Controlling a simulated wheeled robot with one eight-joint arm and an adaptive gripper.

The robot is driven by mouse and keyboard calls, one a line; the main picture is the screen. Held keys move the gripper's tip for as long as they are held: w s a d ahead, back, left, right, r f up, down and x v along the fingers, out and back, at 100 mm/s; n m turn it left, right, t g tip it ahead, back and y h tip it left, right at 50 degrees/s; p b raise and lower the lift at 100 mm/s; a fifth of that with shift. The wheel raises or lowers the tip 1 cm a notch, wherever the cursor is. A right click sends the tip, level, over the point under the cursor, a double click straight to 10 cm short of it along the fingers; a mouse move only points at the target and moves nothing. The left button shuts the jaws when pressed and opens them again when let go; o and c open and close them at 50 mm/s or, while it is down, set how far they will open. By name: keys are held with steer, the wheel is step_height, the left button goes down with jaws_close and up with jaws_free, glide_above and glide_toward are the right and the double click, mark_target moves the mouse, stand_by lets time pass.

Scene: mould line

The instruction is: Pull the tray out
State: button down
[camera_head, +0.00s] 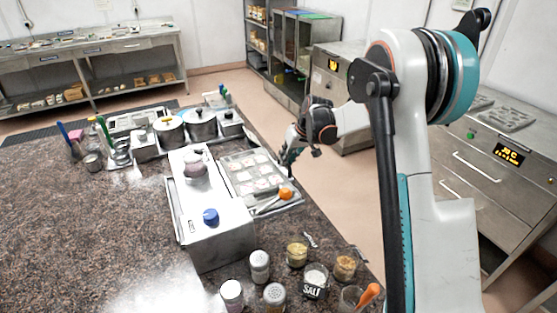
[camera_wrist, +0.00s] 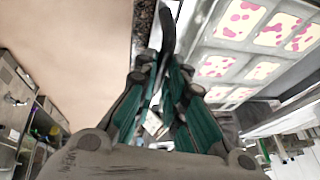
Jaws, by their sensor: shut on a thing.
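The tray (camera_head: 231,181) is a flat metal tray holding several pale squares with pink patches. It lies on the dark stone counter, beside a long metal box unit. In the wrist view, the tray (camera_wrist: 205,45) fills the upper right with its squares. My gripper (camera_head: 288,165) reaches down at the tray's right edge, on the aisle side. In the wrist view, my gripper (camera_wrist: 166,62) has its green-sided fingers closed together around a dark narrow part along the tray's edge. The exact contact is partly hidden by the fingers.
The metal box unit (camera_head: 222,243) with a blue knob stands left of the tray. Pots (camera_head: 201,124) stand behind. Jars and shakers (camera_head: 260,265) stand in front. The aisle floor (camera_head: 325,190) right of the counter is clear.

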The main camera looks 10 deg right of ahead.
steer(key=shift+d, duration=0.2)
steer(key=c, duration=1.8)
jaws_free()
steer(key=shift+o, duration=0.7)
steer(key=shift+w+d, duration=0.1)
steer(key=shift+d, duration=0.05)
steer(key=v, duration=1.2)
